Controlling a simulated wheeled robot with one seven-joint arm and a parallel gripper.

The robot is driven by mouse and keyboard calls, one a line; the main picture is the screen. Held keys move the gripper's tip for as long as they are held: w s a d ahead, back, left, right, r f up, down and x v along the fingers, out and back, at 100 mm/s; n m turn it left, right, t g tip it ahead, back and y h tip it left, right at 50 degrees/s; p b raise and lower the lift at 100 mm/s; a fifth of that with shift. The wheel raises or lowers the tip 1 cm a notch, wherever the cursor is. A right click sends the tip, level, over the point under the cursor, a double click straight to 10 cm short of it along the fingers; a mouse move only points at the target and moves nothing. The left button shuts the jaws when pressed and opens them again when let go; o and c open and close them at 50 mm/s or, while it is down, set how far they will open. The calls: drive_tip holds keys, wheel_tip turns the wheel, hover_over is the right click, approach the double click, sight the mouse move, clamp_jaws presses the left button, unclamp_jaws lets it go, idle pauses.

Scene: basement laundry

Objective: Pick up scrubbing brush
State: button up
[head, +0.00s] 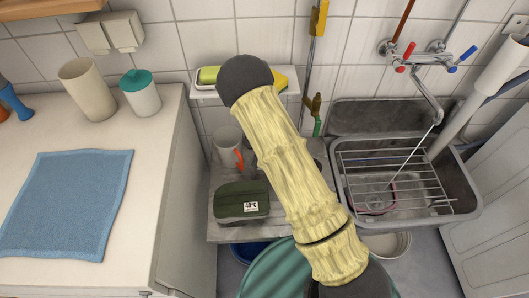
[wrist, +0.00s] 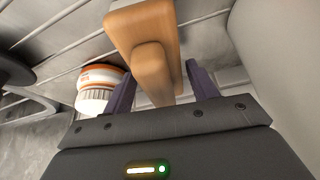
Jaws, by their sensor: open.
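A light-brown wooden thing (wrist: 143,30), likely the scrubbing brush, shows in the wrist view, with a narrower block toward me. No bristles can be made out. My gripper (wrist: 160,76) is open, with one dark purple finger on each side of the narrower block. Small gaps seem to show, and I cannot tell if either finger touches it. In the head view my arm runs across the middle, and I cannot make out the gripper or the brush there.
A white jar with orange bands (wrist: 98,88) is left of my fingers. A sink with a wire rack (head: 390,180) is right; a counter with a blue cloth (head: 68,203) is left.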

drive_tip(key=shift+f, duration=0.2)
idle(0.3)
drive_tip(key=c, duration=0.8)
drive_tip(key=shift+r, duration=0.2)
